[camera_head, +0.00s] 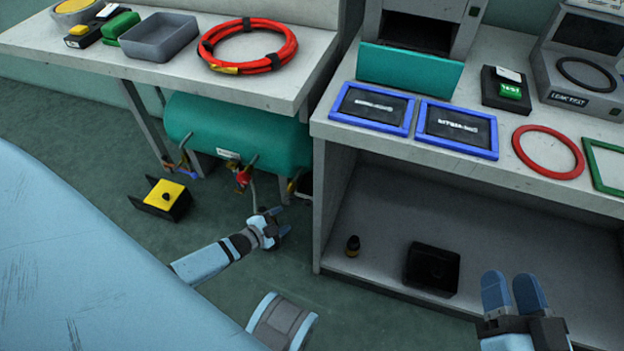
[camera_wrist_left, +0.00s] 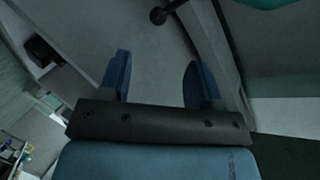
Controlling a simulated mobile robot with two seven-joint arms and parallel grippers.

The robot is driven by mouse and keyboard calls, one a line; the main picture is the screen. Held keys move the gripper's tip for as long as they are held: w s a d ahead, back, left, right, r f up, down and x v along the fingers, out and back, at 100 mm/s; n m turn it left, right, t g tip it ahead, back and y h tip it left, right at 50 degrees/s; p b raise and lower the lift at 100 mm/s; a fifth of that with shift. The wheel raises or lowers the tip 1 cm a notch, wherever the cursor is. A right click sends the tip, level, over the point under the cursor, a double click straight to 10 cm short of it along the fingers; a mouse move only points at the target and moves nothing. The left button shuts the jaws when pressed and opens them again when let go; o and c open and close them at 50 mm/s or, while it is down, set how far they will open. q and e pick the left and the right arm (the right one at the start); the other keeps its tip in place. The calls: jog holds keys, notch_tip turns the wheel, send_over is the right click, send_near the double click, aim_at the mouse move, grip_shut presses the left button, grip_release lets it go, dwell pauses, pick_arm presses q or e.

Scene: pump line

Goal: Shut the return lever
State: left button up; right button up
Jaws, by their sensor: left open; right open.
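A teal tank (camera_head: 225,130) lies under the left bench. Small valves with handles stick out along its front: one at the left (camera_head: 177,162), a red-handled one in the middle (camera_head: 243,177) and a brass-coloured one at the right (camera_head: 292,184). I cannot read which is the return lever. My left gripper (camera_head: 281,222) is open and empty, low in front of the tank, just below the middle and right valves. In the left wrist view its fingers (camera_wrist_left: 155,82) are apart, with a dark round-ended rod (camera_wrist_left: 160,15) beyond them, not touching. My right gripper (camera_head: 514,292) is open and empty before the right bench.
The left bench (camera_head: 150,72) overhangs the tank. The right bench's side panel (camera_head: 322,200) stands close right of my left gripper. A black-and-yellow pedal-like box (camera_head: 165,198) is on the floor at left. A black box (camera_head: 432,268) sits on the lower shelf.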

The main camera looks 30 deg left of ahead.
aim_at(305, 204)
pick_arm(q)
jog(key=shift+b+x, duration=2.6)
jog(key=shift+x, duration=3.75)
pick_arm(e)
jog(key=shift+w+d+f+n+g, duration=0.1)
jog(key=shift+w+f+n+g, duration=0.2)
jog(key=shift+f, duration=0.4)
jog(key=shift+w+d+f+n+g, duration=0.1)
jog(key=shift+f+n, duration=0.35)
jog(key=shift+f, duration=0.25)
jog(key=shift+w+d+f+n+g, duration=0.1)
jog(key=shift+w+f+n, duration=0.2)
jog(key=shift+f, duration=0.4)
pick_arm(q)
jog(key=shift+d, duration=0.1)
jog(key=shift+c, duration=0.2)
pick_arm(e)
jog(key=shift+s, duration=0.1)
pick_arm(q)
grip_shut()
